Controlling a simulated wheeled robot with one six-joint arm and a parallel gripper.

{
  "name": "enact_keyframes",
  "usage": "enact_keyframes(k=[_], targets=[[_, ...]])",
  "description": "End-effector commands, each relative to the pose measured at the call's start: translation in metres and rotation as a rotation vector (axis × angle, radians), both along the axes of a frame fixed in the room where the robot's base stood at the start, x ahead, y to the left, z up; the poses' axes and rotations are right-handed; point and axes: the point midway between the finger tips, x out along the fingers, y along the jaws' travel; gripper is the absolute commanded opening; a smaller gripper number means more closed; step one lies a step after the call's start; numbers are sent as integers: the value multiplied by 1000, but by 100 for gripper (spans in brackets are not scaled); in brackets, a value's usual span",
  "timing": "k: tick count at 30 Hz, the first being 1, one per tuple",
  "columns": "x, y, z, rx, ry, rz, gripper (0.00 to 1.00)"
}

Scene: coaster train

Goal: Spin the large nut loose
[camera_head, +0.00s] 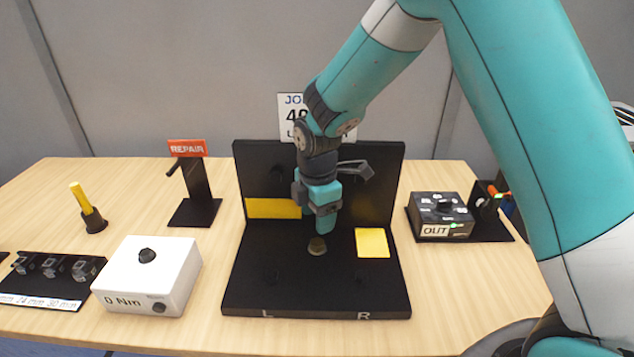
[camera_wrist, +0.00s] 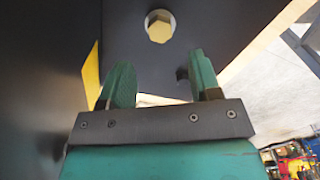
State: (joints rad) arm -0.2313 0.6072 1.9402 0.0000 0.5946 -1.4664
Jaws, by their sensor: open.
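The large nut (camera_head: 317,246) is a brass-coloured piece on the base of the black stand (camera_head: 310,288), near its middle. In the wrist view the nut (camera_wrist: 158,30) has a six-sided head with a pale ring around it, ahead of the fingertips. My gripper (camera_head: 321,228) points down just above the nut in the head view. The wrist view shows its two green fingers (camera_wrist: 162,80) apart, with nothing held between them. The gripper is apart from the nut in the wrist view; the exact height is hard to judge.
Yellow patches sit on the stand's upright panel (camera_head: 273,208) and its base (camera_head: 372,242). A white torque box (camera_head: 150,277), socket rack (camera_head: 50,278), yellow-handled tool (camera_head: 88,207) and REPAIR post (camera_head: 196,190) stand left. A dark OUT box (camera_head: 441,215) stands right.

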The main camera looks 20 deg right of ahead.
Motion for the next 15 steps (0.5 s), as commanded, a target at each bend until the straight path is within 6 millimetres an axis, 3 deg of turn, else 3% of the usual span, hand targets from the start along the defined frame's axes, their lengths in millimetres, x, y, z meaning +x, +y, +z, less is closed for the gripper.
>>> enact_keyframes(k=[3,9,15], targets=[[1,0,31,2,-7,0,57],[0,0,74,1,-4,0,57],[0,0,95,0,-1,0,57]])
